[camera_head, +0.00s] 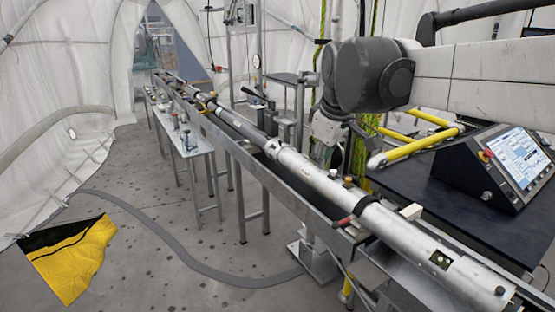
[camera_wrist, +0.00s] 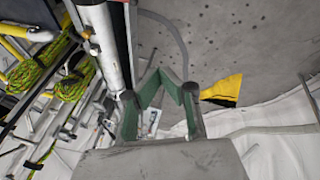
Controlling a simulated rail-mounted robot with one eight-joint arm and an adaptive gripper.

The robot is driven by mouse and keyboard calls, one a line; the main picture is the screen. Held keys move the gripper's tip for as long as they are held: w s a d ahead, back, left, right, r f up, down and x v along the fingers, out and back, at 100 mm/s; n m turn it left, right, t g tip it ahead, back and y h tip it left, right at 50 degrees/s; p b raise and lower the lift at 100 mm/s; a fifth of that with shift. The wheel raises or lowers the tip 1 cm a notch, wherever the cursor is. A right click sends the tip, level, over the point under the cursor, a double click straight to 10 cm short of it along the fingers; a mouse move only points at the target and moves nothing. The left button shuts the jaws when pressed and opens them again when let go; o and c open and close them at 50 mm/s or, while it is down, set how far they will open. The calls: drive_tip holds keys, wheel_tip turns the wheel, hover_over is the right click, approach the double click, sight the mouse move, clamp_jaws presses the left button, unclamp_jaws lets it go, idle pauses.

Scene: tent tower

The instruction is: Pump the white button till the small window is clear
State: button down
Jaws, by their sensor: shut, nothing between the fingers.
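A long silvery tube (camera_head: 335,185) lies along a metal rail bench, running from far left to near right. A small dark square opening (camera_head: 440,260), possibly the small window, is near the tube's near end; I cannot tell what it shows. A small pale block (camera_head: 411,211) sits beside the tube. I cannot make out a white button for certain. My gripper (camera_head: 322,155) hangs above the tube's far side, partly blurred against the background. In the wrist view my gripper's green-padded fingers (camera_wrist: 162,76) converge, shut and empty. The tube (camera_wrist: 103,42) passes to their left.
A console with a lit screen (camera_head: 520,155) stands on a dark table (camera_head: 425,190) at right. Yellow bars (camera_head: 412,147) lie near it. A side table (camera_head: 195,150) holds small items. A yellow-black cloth (camera_head: 75,260) and grey hose (camera_head: 190,268) lie on the floor.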

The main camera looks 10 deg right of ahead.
drive_tip(key=w+d+r+n+g, duration=0.1)
drive_tip(key=w+d+r+n, duration=0.25)
drive_tip(key=w, duration=0.65)
drive_tip(key=n+g+p, duration=0.3)
drive_tip(key=n+g, duration=0.1)
drive_tip(key=n, duration=0.7)
hover_over(334, 171)
wheel_tip(334, 171, down, 10)
drive_tip(key=shift+y, duration=0.3)
drive_tip(key=shift+w, duration=0.1)
wheel_tip(334, 171, down, 14)
drive_tip(key=shift+w+r+p, duration=0.1)
drive_tip(key=shift+p, duration=0.35)
drive_tip(key=shift+f, duration=0.2)
